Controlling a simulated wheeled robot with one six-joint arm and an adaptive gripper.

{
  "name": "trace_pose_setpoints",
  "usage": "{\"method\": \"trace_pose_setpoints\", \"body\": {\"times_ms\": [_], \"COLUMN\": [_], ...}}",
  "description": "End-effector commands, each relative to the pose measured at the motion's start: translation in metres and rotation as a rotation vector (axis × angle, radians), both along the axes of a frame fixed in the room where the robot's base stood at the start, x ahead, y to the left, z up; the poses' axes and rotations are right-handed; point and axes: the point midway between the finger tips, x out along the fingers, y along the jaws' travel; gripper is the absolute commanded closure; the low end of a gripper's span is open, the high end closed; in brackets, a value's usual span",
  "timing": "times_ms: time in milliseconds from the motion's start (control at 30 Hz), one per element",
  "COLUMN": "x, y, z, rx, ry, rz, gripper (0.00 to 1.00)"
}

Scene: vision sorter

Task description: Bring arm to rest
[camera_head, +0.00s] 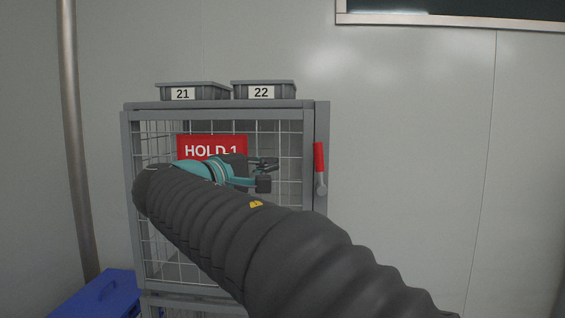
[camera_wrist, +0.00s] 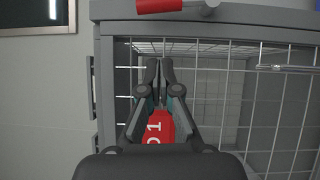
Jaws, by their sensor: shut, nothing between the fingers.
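My arm, in a dark ribbed sleeve with teal parts near its end, reaches from the lower right of the head view to in front of a mesh cage. My gripper (camera_wrist: 160,66) shows in the wrist view with its two fingers together and nothing between them. In the head view my gripper (camera_head: 265,166) is small, in front of the cage door and right of the red HOLD 1 sign (camera_head: 190,151). I cannot tell whether it touches the mesh.
The grey mesh cage (camera_head: 319,190) stands ahead, with a red-handled lever (camera_head: 319,158) on its right side. Grey bins 21 (camera_head: 205,88) and 22 (camera_head: 280,87) sit on top. A blue box (camera_head: 105,294) is at lower left, near a vertical pipe (camera_head: 72,130). Bare wall lies right.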

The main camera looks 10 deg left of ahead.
Motion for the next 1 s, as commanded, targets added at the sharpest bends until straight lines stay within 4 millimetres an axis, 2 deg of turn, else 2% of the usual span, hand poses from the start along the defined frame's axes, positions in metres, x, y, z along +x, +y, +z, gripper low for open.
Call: {"method": "trace_pose_setpoints", "body": {"times_ms": [100, 200, 367, 433, 467, 567, 667, 700, 767, 800, 900, 1000], "x": [-0.018, -0.027, -0.033, -0.03, -0.029, -0.027, -0.039, -0.045, -0.054, -0.061, -0.083, -0.111], "y": [0.009, 0.014, 0.021, 0.028, 0.031, 0.043, 0.042, 0.032, 0.012, -0.004, -0.049, -0.094], "z": [-0.001, -0.002, -0.003, -0.016, -0.027, -0.077, -0.139, -0.16, -0.191, -0.209, -0.249, -0.28], "rx": [0.001, 0.001, 0.006, 0.028, 0.035, 0.061, 0.124, 0.164, 0.234, 0.287, 0.445, 0.626], "ry": [0.0, 0.0, 0.001, 0.043, 0.072, 0.2, 0.375, 0.442, 0.54, 0.598, 0.725, 0.814], "rz": [0.002, 0.002, 0.019, 0.05, 0.065, 0.112, 0.159, 0.162, 0.154, 0.141, 0.088, 0.017], "gripper": [1.0, 1.0, 1.0, 1.0, 1.0, 1.0, 1.0, 1.0, 1.0, 1.0, 1.0, 1.0]}}
